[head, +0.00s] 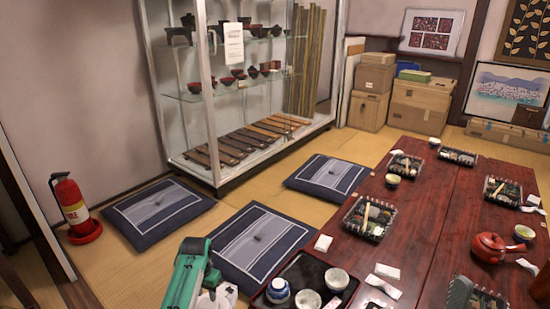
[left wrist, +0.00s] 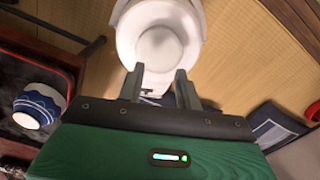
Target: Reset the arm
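My left gripper (head: 212,279) is at the bottom of the head view, left of the table's near corner and in front of the near cushion. Its green housing shows there, but the fingers are hard to make out. In the left wrist view my left gripper (left wrist: 159,72) has its two dark fingers apart, with nothing held between them. A white rounded shape lies beyond the fingertips, and I cannot tell how far off it is.
The dark red table (head: 427,215) holds a black tray (head: 296,267), a blue-and-white cup (head: 278,290), bento boxes and a red teapot (head: 490,247). Cushions (head: 158,212) lie on the tatami. A fire extinguisher (head: 71,205) and a glass cabinet (head: 215,110) stand behind.

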